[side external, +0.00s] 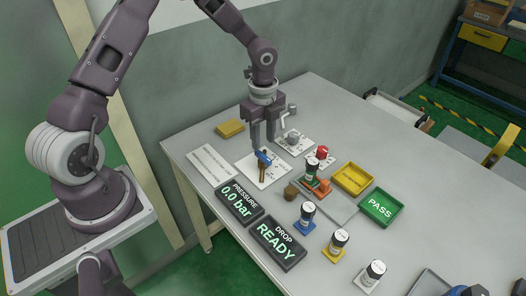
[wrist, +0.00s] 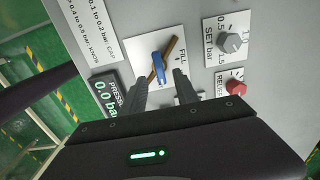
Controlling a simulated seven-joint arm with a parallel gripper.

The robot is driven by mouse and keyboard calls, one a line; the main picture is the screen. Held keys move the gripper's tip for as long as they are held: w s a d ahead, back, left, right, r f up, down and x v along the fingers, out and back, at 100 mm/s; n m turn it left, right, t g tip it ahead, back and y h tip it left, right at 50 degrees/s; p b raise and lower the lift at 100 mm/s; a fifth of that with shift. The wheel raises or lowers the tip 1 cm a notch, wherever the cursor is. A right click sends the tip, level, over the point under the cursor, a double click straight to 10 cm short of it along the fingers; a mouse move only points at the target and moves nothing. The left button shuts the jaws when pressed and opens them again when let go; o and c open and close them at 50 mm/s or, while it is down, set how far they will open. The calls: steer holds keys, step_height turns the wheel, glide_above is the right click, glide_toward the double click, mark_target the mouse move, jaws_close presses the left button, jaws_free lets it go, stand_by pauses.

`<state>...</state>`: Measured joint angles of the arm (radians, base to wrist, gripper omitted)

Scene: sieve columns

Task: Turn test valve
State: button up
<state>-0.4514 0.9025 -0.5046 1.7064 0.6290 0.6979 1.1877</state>
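The valve (side external: 263,158) has a blue lever and a brown-brass body or pipe, and stands on a white plate (side external: 257,177). In the wrist view its blue lever (wrist: 159,69) lies near a printed FILL mark, with the brass part (wrist: 172,46) crossing diagonally behind it. My gripper (side external: 263,142) points down just above the valve. In the wrist view the fingertips (wrist: 161,83) lie on either side of the lever's near end. I cannot tell whether they touch it.
The pressure display (side external: 238,203) reads 0.0 bar and the drop display (side external: 278,243) reads READY. A grey SET knob (wrist: 232,42) and a red RELIEF knob (wrist: 235,88) are close by. A column (side external: 312,172) stands in an orange holder; other columns line the front.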

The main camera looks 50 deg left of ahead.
mark_target(263, 155)
step_height(263, 155, down, 6)
steer(key=shift+r, duration=0.2)
jaws_close()
